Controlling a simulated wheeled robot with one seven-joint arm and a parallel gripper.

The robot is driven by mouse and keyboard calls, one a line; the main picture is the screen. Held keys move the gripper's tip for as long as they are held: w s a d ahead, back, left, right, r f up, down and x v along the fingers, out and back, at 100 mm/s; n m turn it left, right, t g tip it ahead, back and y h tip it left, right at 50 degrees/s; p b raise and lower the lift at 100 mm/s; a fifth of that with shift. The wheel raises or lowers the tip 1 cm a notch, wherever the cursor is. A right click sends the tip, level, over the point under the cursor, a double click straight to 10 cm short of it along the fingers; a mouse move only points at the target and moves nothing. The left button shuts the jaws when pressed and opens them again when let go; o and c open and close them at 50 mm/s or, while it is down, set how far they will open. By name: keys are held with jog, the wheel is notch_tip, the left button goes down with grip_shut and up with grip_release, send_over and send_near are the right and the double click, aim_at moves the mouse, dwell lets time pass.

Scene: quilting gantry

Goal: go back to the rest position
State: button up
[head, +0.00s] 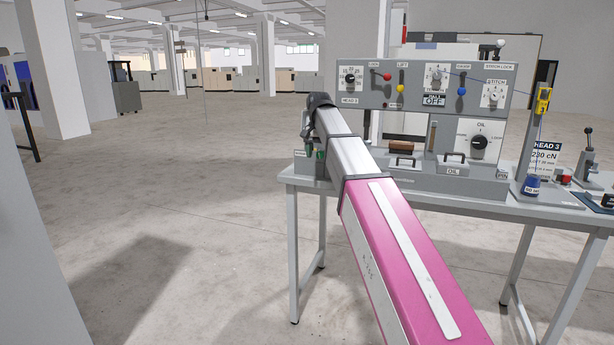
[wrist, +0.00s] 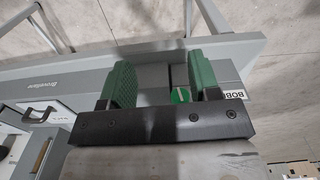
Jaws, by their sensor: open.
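My gripper (wrist: 163,80) is open in the wrist view, with a clear gap between its two green-padded fingers. A small round green item (wrist: 181,95) shows between the fingers near the right one; I cannot tell whether it touches. A label reading "BOB" (wrist: 235,88), partly cut off, is to the right of the fingers. In the head view my pink and silver arm reaches forward to the left end of the bench, and the gripper (head: 308,132) is small and dark there, its fingers hard to make out.
The grey bench (head: 330,182) carries a control panel (head: 415,85) with knobs, levers and an oil dial (head: 479,140). The concrete floor (head: 150,190) left of the bench is clear.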

jog(key=s+d+f+n, duration=0.1)
jog(key=s+d+f, duration=0.2)
jog(key=f, duration=0.6)
jog(key=s+d+f, duration=0.3)
jog(key=f, duration=0.6)
jog(key=s+d+f+n, duration=0.1)
jog(key=s+d+f, duration=0.15)
jog(key=f, duration=0.65)
jog(key=s+d+f, duration=0.3)
jog(key=s+f, duration=0.5)
jog(key=s+d+f+n, duration=0.1)
jog(key=s+d+f, duration=0.2)
jog(key=s+f, duration=0.5)
jog(key=shift+s+d+f, duration=0.25)
jog(key=shift+s+f, duration=0.05)
jog(key=shift+f, duration=0.45)
